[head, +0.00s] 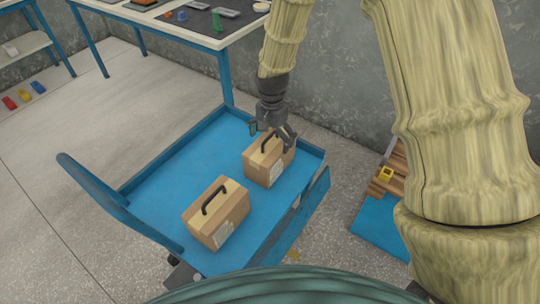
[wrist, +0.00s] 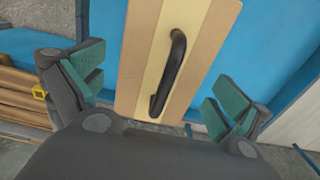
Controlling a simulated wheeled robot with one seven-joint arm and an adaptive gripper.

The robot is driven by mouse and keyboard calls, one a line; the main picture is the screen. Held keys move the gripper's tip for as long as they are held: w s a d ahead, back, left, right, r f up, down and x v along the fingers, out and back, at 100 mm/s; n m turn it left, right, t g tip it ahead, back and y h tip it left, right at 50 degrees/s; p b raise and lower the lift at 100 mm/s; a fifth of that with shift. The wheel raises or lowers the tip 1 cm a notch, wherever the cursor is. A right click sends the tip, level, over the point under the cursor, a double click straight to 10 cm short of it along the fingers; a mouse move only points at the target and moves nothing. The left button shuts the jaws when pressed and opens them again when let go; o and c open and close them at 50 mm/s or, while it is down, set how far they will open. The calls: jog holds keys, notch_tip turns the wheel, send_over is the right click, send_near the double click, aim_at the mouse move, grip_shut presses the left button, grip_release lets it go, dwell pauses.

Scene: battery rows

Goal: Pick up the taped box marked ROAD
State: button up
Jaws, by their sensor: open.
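Two tan boxes with black handles and pale tape stand on a blue cart (head: 165,173). The near box (head: 217,215) is toward the cart's front, with a white label on its side. The far box (head: 262,166) is toward the back right, also with a pale label; the lettering on both is too small to read. My gripper (head: 270,137) is open just above the far box. In the wrist view, a box top with its black handle (wrist: 169,73) lies ahead between my open fingers (wrist: 158,95). The fingers appear apart from the handle.
The cart has raised edges and an upright blue push bar (head: 105,200) at left. A workbench (head: 180,30) with small parts stands behind. Wooden slats and a yellow piece (head: 386,174) lie at right. The floor at left is mostly clear.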

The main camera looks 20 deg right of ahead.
aim_at(270, 144)
jog(key=shift+a+f, duration=0.15)
jog(key=shift+f, duration=1.05)
jog(key=shift+a+f, duration=0.1)
jog(key=shift+f, duration=1.1)
jog(key=shift+c, duration=0.4)
jog(key=c, duration=1.7)
